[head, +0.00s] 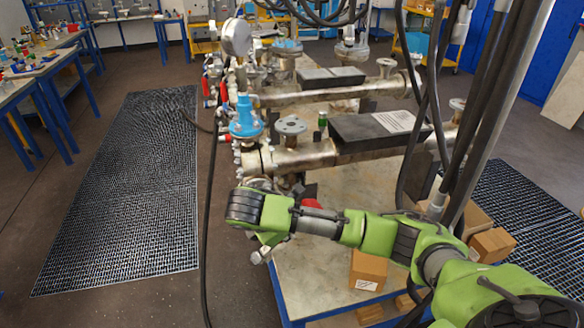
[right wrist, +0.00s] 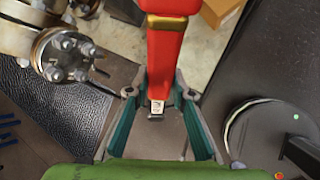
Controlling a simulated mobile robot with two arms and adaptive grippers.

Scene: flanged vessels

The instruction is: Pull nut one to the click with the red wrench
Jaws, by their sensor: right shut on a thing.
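The red wrench (right wrist: 168,58) is held in my right gripper (right wrist: 159,100), between its two fingers. Its red shaft with a gold band runs up out of the top of the right wrist view, so its far end is out of sight there. A small red part, probably the wrench, shows behind my arm in the head view (head: 309,192). A round flange with several bolts and nuts (right wrist: 66,55) is at the upper left of the wrist view, apart from the visible part of the wrench. I cannot tell which nut is nut one. My left gripper is not in view.
Flanged steel vessels (head: 300,155) lie along the bench (head: 318,268), with a blue valve (head: 245,118) on the nearest. Cardboard boxes (head: 368,268) sit at the bench's front right. A black hose (head: 208,220) hangs at its left.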

